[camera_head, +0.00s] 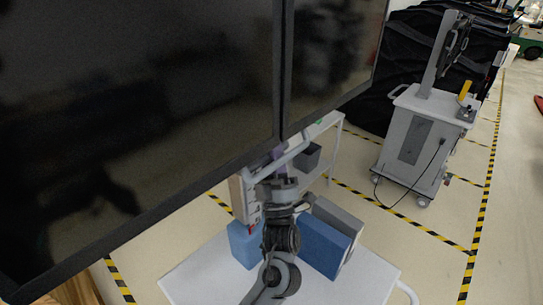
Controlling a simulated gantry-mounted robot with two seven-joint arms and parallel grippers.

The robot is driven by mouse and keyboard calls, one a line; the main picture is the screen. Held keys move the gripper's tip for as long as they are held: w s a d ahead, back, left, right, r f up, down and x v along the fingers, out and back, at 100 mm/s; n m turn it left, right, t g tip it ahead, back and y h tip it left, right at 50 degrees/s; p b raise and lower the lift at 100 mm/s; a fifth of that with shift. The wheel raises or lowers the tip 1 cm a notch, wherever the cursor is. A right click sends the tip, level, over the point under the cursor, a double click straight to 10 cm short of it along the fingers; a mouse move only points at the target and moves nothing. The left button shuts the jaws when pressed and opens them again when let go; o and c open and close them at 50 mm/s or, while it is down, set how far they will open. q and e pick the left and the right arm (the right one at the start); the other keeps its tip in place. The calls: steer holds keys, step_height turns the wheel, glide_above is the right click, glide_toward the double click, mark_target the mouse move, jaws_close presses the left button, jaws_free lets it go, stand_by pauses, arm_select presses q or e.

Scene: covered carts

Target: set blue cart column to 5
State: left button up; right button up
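Two large dark screens (140,110) fill the upper left and hide much behind them. Below them is a white flat top (200,275) with a blue block (325,245) and a smaller blue piece (242,245) on either side of a grey and black jointed arm (280,237). I cannot tell whether these blue pieces belong to the blue cart. The jointed arm rises from the bottom edge toward the screens; I cannot tell what it belongs to. No cart column is clearly visible among the blue pieces. I see no gripper fingers.
A grey wheeled cart (410,150) with a tilted column (440,55) and a hanging cable stands at the right. A white shelf (315,165) is behind the flat top. Black covers (400,65) line the back. Yellow-black tape (402,218) marks the open floor.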

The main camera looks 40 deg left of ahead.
arm_select(q)
steer(key=shift+o, duration=0.2)
steer(key=shift+r, duration=0.25)
steer(key=shift+d+f, duration=0.1)
steer(key=shift+d+f, duration=0.1)
steer(key=shift+f, duration=0.1)
steer(key=b+v, duration=0.3)
steer(key=v, duration=0.7)
steer(key=shift+b, duration=0.3)
steer(key=shift+s+f, duration=0.1)
steer(key=shift+s, duration=0.05)
